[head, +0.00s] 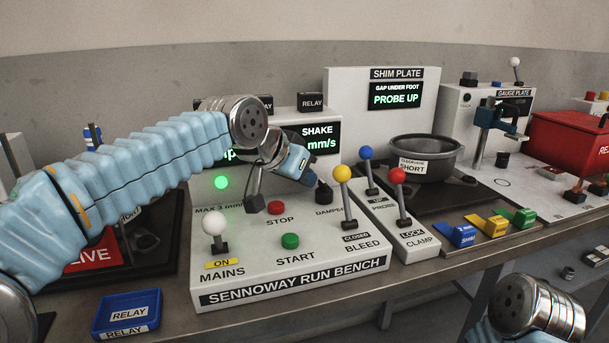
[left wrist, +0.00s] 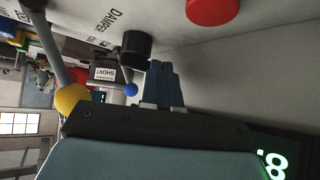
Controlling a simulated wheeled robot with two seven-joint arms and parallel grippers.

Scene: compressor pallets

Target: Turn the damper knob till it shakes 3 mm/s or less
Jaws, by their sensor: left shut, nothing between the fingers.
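The black damper knob (head: 323,192) stands on the sloped top of the Sennoway run bench (head: 290,292), beside its DAMPER label. It also shows in the left wrist view (left wrist: 135,48). My left gripper (head: 309,177) is shut and empty, its blue fingertips (left wrist: 164,84) right beside the knob. I cannot tell whether they touch it. The SHAKE display (head: 322,143) shows green "mm/s", but my arm hides its number in the head view. In the left wrist view a green "8" (left wrist: 277,169) shows at the edge, cut off. My right gripper is out of view.
A yellow-knobbed bleed lever (head: 343,174) stands close to the damper knob, labelled CLOSED. Red stop (head: 276,208) and green start (head: 290,241) buttons sit nearby. The white mains lever (head: 213,223) reads ON. A clamp lever (head: 398,176) and dark pot (head: 420,150) are at right.

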